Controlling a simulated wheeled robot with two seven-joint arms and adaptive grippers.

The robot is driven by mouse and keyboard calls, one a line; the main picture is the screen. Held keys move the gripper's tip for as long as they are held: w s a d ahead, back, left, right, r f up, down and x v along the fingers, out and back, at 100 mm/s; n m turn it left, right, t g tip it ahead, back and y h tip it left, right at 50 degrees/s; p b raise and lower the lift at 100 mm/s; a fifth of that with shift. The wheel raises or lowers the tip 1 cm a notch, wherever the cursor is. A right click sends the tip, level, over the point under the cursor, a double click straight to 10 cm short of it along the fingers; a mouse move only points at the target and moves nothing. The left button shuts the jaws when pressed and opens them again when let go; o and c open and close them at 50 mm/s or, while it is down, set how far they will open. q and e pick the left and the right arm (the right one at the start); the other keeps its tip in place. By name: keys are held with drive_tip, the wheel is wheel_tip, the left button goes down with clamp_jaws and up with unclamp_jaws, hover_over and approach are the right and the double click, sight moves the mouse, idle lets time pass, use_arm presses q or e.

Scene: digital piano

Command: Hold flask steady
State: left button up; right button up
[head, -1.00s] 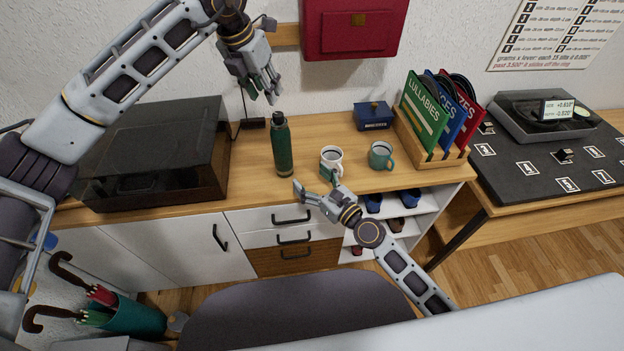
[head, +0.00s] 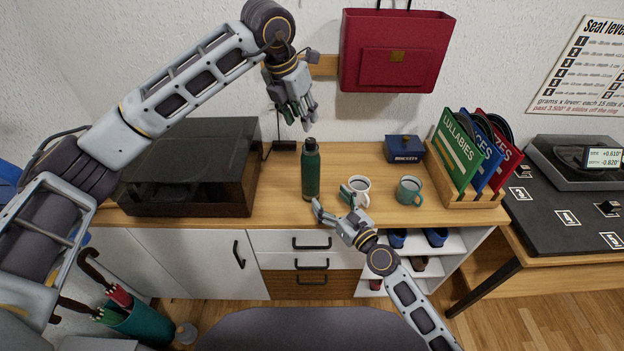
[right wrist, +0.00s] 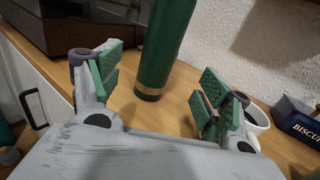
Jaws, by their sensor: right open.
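The green flask (head: 311,170) stands upright on the wooden cabinet top. It also shows in the right wrist view (right wrist: 163,50), beyond and between my fingers, with its top cut off. My right gripper (head: 334,202) is low in front of the flask and slightly to its right. Its fingers (right wrist: 155,92) are spread wide and empty, apart from the flask. My left gripper (head: 297,115) hangs above and behind the flask, its fingers pointing down. It holds nothing that I can see, and its opening is unclear.
A white mug (head: 360,191) stands close to my right gripper, partly hidden by it. A teal mug (head: 409,190), a blue biscuit box (head: 404,148) and a record rack (head: 474,198) are further right. A dark record player (head: 190,170) stands left of the flask.

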sight(316, 183)
drive_tip(key=shift+x, duration=5.4)
drive_tip(key=c, duration=1.6)
drive_tip(key=shift+o, duration=0.2)
